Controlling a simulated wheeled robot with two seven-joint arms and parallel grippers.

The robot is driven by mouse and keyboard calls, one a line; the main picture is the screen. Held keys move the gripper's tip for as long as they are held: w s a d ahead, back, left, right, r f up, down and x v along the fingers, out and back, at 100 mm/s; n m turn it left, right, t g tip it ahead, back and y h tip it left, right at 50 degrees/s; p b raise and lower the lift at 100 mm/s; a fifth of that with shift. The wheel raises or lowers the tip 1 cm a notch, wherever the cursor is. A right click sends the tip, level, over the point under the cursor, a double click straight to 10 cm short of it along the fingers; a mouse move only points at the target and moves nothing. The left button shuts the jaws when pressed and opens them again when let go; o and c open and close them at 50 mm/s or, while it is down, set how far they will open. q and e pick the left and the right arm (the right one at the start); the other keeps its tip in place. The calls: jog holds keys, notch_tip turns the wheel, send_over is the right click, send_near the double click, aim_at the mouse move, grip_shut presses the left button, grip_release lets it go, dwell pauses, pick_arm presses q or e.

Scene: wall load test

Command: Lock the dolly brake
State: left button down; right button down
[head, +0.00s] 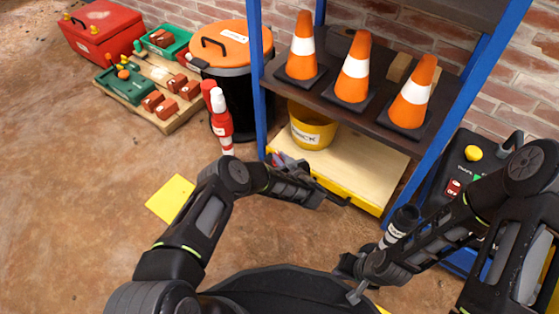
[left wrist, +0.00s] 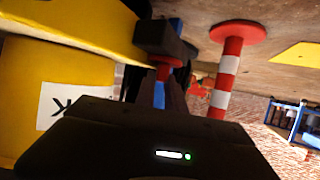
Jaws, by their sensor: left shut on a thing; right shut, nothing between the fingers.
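The blue-framed rack has a low pale wooden deck with a yellow front edge (head: 358,198). My left gripper (head: 281,161) is at its left front corner, fingers towards the left. In the left wrist view, which is upside down, the fingers are shut on a small red part (left wrist: 166,68), which looks like the brake. The part is mostly hidden by the fingers, so I cannot tell its position. My right gripper (head: 350,272) is shut and empty, low in front of the rack and apart from it.
A yellow bucket (head: 311,130) stands on the deck. Several orange cones (head: 353,70) stand on the shelf above. A red-and-white post (head: 220,115) and a black bin (head: 231,82) stand left of the rack. Floor around the yellow square (head: 171,199) is clear.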

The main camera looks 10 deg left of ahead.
pick_arm(q)
jog(key=shift+w+n+g+y+b, duration=0.1)
jog(key=shift+n+g+y+b, duration=0.4)
jog(key=shift+n+g+y, duration=0.3)
jog(key=c, duration=1.4)
grip_release()
jog(key=shift+d, duration=0.1)
jog(key=p+v, duration=0.6)
jog(key=v, duration=0.1)
jog(key=shift+s+d, duration=0.2)
jog(key=shift+s, duration=0.1)
